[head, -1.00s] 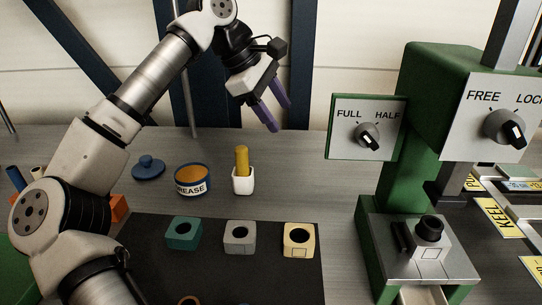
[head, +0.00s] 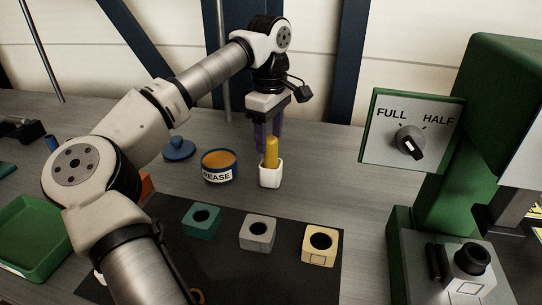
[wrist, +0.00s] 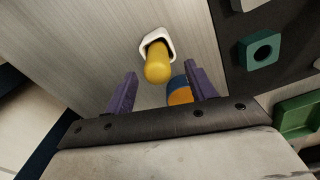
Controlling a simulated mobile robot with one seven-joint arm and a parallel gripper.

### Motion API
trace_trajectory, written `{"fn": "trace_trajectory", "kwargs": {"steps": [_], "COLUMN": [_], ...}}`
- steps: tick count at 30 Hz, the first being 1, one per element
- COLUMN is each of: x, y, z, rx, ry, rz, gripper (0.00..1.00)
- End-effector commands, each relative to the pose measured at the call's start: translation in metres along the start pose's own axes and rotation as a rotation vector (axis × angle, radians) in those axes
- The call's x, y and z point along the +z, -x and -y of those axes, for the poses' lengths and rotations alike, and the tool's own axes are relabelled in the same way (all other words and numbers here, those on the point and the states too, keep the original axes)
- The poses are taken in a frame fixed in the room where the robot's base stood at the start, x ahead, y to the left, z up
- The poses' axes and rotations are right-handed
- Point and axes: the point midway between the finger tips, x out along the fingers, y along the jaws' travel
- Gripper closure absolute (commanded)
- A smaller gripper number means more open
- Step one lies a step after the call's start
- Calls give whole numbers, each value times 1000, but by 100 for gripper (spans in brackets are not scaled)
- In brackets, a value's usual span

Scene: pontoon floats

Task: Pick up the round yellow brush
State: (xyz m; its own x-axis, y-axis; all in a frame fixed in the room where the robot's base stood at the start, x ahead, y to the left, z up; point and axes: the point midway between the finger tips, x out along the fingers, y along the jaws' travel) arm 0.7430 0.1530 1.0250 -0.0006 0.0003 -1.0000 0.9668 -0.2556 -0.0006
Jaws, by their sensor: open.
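The round yellow brush (head: 271,152) stands upright in a small white holder (head: 270,177) on the grey bench. In the wrist view the brush (wrist: 158,64) shows end-on, with the white holder (wrist: 145,42) around its base. My gripper (head: 267,142) points down just behind the brush in the head view, its purple fingers partly hidden by it. In the wrist view my gripper (wrist: 165,82) is open and empty, with the brush ahead of the gap between the fingertips. I cannot tell how far apart they are.
A grease tin (head: 220,167) stands left of the holder, and a blue lid (head: 179,149) lies beyond it. Teal (head: 202,220), grey (head: 257,232) and cream (head: 320,245) blocks with holes sit on a dark mat. A green machine (head: 450,180) stands at right; a green tray (head: 33,240) is at left.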

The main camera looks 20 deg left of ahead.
Motion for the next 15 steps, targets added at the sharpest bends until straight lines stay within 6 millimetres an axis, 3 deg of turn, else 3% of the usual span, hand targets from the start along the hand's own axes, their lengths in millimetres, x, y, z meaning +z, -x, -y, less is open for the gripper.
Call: {"fn": "trace_trajectory", "kwargs": {"steps": [5, 15], "x": [0, 1], "y": [-11, -53], "z": [0, -2], "rx": [-2, 1], "ry": [0, -1], "rz": [1, 1], "gripper": [45, 45]}}
